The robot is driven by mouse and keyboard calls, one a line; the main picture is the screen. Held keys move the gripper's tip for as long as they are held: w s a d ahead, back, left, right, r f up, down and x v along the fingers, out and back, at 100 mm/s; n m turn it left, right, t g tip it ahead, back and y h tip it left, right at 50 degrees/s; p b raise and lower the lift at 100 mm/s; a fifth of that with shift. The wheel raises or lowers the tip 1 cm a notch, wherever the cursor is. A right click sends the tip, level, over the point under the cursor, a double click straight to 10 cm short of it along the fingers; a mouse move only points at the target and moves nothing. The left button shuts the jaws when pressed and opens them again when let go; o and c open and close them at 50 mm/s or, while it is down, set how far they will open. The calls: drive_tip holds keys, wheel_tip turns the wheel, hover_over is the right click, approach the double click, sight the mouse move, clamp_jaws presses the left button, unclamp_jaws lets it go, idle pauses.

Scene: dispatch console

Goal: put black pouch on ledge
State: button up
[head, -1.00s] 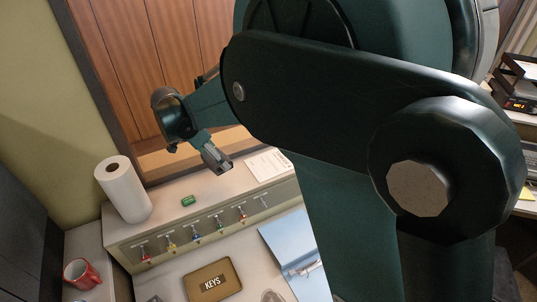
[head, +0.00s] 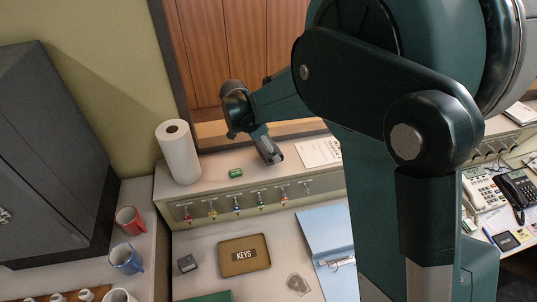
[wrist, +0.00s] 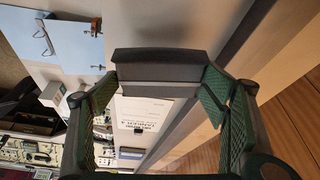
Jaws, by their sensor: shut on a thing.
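The black pouch (wrist: 158,66) shows in the wrist view as a dark, flat-sided block with a paler lower strip. My gripper (wrist: 160,90) is shut on it, with a green-padded finger at each side. In the head view my gripper (head: 270,152) points down over the right part of the ledge, and the pouch in it is small and hard to make out. The ledge (head: 218,170) is the pale raised shelf below the wood-panelled opening. I cannot tell whether the pouch touches it.
On the ledge stand a paper towel roll (head: 178,152), a small green item (head: 235,173) and a printed sheet (head: 318,152). Keys (head: 237,206) hang along its front. Below lie a KEYS tray (head: 262,243) and a blue binder (head: 318,228). Bare ledge shows around the green item.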

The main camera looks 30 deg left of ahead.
drive_tip(key=shift+f, duration=1.85)
drive_tip(key=shift+f, duration=0.2)
drive_tip(key=o, duration=0.9)
drive_tip(key=shift+r, duration=0.2)
drive_tip(key=v, duration=1.2)
drive_tip(key=shift+d, duration=0.15)
